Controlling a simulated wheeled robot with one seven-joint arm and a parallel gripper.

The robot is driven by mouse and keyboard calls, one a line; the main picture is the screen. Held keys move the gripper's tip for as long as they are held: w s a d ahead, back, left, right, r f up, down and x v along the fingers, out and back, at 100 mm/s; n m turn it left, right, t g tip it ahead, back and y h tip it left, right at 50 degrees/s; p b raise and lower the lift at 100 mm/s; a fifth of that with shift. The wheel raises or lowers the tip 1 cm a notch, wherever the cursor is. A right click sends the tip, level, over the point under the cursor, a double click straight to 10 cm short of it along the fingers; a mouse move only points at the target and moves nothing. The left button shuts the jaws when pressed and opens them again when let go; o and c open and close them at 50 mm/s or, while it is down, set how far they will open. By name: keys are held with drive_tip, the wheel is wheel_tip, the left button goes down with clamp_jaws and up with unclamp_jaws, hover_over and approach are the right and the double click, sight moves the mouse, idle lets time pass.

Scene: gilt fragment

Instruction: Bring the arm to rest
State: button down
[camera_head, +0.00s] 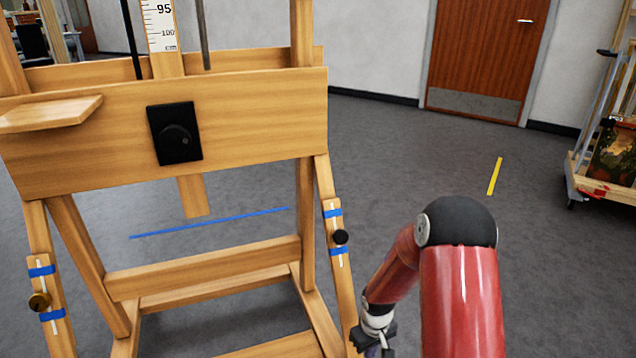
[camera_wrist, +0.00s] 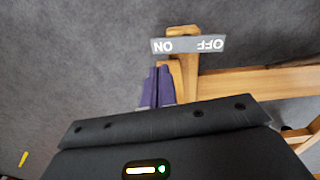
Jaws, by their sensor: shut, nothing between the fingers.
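My red arm (camera_head: 462,290) reaches in from the bottom right of the head view, its elbow bent beneath a black cap. Its wrist hangs low beside the right front leg of a wooden easel (camera_head: 260,120), and the gripper is mostly cut off by the bottom edge. In the wrist view my gripper (camera_wrist: 157,72) shows two purple fingers, shut together and empty. The fingertips appear close to a wooden part of a frame (camera_wrist: 270,82) with a grey ON/OFF label (camera_wrist: 188,44), seen upside down. I cannot tell whether they touch it.
A black knob plate (camera_head: 175,133) and a small ledge (camera_head: 50,114) are on the easel's front. A wheeled rack (camera_head: 600,185) with a painting stands at the right, near a brown door (camera_head: 487,55). Grey floor (camera_head: 400,140) between is clear, with a yellow strip (camera_head: 494,176).

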drive_tip(key=s+d+r+m+t+h+p, duration=0.1)
drive_tip(key=s+r, duration=0.2)
drive_tip(key=r, duration=1)
drive_tip(key=s+d+r+m+t, duration=0.1)
drive_tip(key=s+r, duration=0.2)
drive_tip(key=r, duration=0.9)
drive_tip(key=s+a+r+m+t+y+p, duration=0.1)
drive_tip(key=s+a+r+m+t, duration=0.1)
drive_tip(key=s+r, duration=1.1)
drive_tip(key=s+t, duration=0.1)
drive_tip(key=s, duration=0.2)
drive_tip(key=shift+r+m+p, duration=0.25)
drive_tip(key=shift+m+p, duration=0.15)
drive_tip(key=shift+s+a, duration=0.1)
drive_tip(key=shift+a, duration=0.05)
